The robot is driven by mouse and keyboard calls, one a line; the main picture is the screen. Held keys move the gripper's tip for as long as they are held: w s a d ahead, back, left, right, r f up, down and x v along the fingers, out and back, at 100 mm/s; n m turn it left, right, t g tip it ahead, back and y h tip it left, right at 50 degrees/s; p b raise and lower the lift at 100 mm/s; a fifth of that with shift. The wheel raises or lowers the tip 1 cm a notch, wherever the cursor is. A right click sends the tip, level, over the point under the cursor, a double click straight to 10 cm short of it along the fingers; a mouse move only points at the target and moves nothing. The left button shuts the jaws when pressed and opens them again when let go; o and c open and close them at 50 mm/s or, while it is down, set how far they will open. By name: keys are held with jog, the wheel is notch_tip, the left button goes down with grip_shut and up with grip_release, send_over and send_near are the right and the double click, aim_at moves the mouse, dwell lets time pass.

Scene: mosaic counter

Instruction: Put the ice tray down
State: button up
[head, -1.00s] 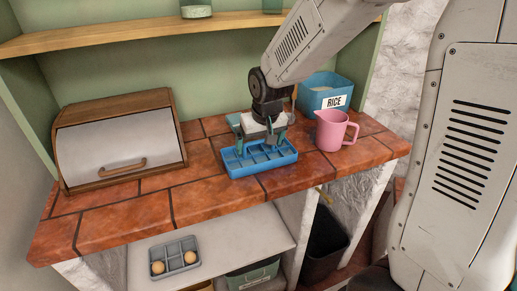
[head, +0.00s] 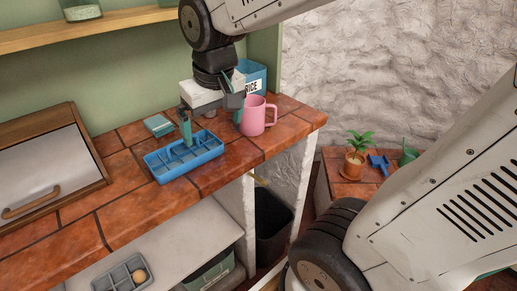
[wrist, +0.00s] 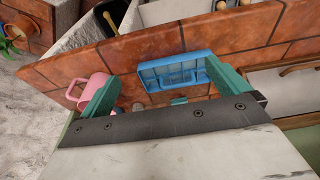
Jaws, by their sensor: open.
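The blue ice tray (head: 178,167) rests flat on the tiled counter, with its compartments facing up. My gripper (head: 212,124) is open and empty, above the counter behind and to the right of the tray, apart from it. The wrist view shows the ice tray (wrist: 172,80) beyond and between the two teal fingers of my gripper (wrist: 163,75). Nothing is between the fingers.
A pink jug (head: 254,116) stands close to my gripper's right finger, with the blue rice bin (head: 257,78) behind it. A small teal item (head: 158,125) lies behind the tray. A bread box (head: 45,165) stands left. The counter's front left is clear.

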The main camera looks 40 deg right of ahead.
jog(key=s+d+g, duration=0.1)
jog(key=s, duration=1.3)
